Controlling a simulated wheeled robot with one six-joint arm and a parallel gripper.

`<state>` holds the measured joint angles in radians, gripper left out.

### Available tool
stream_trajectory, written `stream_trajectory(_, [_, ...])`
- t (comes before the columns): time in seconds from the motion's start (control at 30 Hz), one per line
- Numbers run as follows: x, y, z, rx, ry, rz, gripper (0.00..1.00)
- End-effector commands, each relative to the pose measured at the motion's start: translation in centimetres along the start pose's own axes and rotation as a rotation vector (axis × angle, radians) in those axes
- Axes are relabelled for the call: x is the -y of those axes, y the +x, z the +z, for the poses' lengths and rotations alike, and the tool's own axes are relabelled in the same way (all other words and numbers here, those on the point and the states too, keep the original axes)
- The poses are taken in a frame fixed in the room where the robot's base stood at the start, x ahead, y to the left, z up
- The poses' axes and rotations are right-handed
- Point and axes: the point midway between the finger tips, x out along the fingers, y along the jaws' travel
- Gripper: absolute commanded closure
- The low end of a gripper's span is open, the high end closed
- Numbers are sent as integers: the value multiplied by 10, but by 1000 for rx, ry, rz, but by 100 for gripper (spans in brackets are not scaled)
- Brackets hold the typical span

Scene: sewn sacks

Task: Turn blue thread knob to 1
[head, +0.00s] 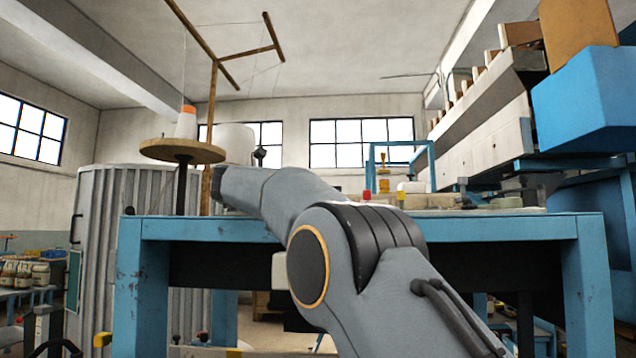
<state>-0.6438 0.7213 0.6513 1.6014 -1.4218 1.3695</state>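No blue thread knob can be made out in the head view, and no dial marks or numbers are readable. My grey arm rises from the bottom right across the blue-framed table (480,228) and reaches left toward the thread stand (183,151). My gripper cannot be made out; the far end of the arm ends in a dark part near the stand's pole. A small red piece (366,195) and a yellow piece (401,197) show at the table's back edge, too small to identify.
A white thread cone with an orange top (186,124) stands on the thread stand's round wooden plate. A large machine with a blue box (588,103) overhangs at right. A corrugated grey cabinet (110,250) stands behind at left. Bottles (25,272) sit on a far-left table.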

Motion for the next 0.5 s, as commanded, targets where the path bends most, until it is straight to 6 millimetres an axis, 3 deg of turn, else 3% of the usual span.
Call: stream_trajectory(0.5, [-1, -1, -3, -2, -2, -35, 100])
